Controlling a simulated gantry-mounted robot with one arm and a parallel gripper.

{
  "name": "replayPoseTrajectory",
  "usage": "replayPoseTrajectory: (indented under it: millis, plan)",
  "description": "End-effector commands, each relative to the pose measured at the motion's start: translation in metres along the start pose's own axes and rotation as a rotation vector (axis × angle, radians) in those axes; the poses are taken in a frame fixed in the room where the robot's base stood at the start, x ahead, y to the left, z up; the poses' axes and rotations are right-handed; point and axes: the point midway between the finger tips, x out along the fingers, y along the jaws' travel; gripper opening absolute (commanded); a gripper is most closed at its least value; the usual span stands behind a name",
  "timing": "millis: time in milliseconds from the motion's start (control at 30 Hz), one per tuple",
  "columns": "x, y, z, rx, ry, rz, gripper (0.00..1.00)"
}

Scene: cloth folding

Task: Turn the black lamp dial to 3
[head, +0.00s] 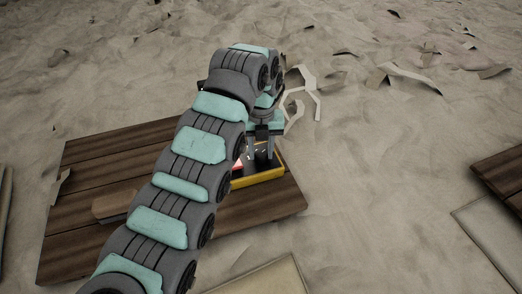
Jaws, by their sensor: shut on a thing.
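A yellow-rimmed box (262,180) sits on the dark wooden board, with a small red part and a bright glow (239,166) at its left side. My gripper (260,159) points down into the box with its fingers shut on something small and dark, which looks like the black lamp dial. The dial is mostly hidden by the fingers, and its number marks are too small to read. My arm covers the left part of the box.
The dark wooden board (95,165) lies on sandy ground. A brown wooden block (113,204) lies on it, left of my arm. A pale curved piece (305,90) lies behind my gripper. Pale slabs (265,280) lie in front, and another dark board (502,172) is at the right.

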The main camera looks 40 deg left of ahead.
Motion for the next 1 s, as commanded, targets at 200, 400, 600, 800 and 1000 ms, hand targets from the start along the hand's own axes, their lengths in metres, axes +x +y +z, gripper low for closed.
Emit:
replayPoseTrajectory:
  millis: [200,400,600,800,1000]
  plan:
    - [0.0,0.0,0.0,0.001,0.0,0.001,0.42]
    - [0.0,0.0,0.0,0.0,0.0,0.0,0.57]
    - [0.0,0.0,0.0,0.0,-0.001,0.0,0.57]
    - [-0.016,-0.001,0.001,0.001,-0.004,0.0,0.57]
    - [-0.052,0.0,0.001,0.001,-0.005,0.004,0.57]
